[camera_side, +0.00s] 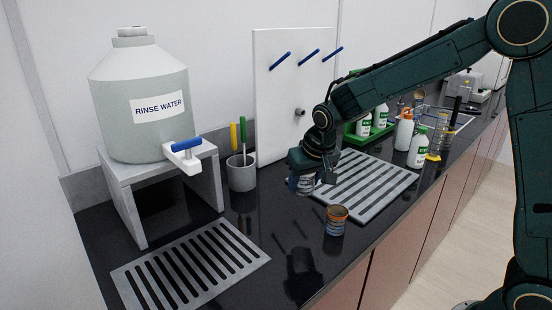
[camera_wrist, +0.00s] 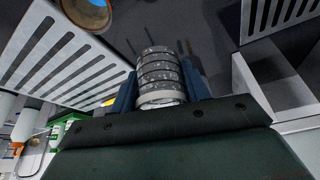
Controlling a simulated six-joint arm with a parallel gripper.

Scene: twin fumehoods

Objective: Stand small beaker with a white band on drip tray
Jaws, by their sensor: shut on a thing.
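My gripper (camera_side: 303,182) is shut on a small clear beaker with a white band (camera_wrist: 162,97). In the wrist view the beaker sits between the two blue fingers (camera_wrist: 160,88), with several rings along its side. In the side view the beaker (camera_side: 304,187) is partly covered by the fingers. It is over the dark counter by the left edge of a slatted grey tray (camera_side: 398,194); its height above the counter is unclear. Another slatted grey tray (camera_side: 127,283) lies at the front left below the rinse water tap. Which one is called the drip tray, I cannot tell.
A beaker with an orange band (camera_side: 337,222) stands on the counter, right of my gripper. A rinse water tank (camera_side: 140,85) stands on a grey stand (camera_side: 123,205) at left. A pen cup (camera_side: 241,175) and white pegboard (camera_side: 275,110) are behind. Bottles (camera_side: 417,150) stand at right.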

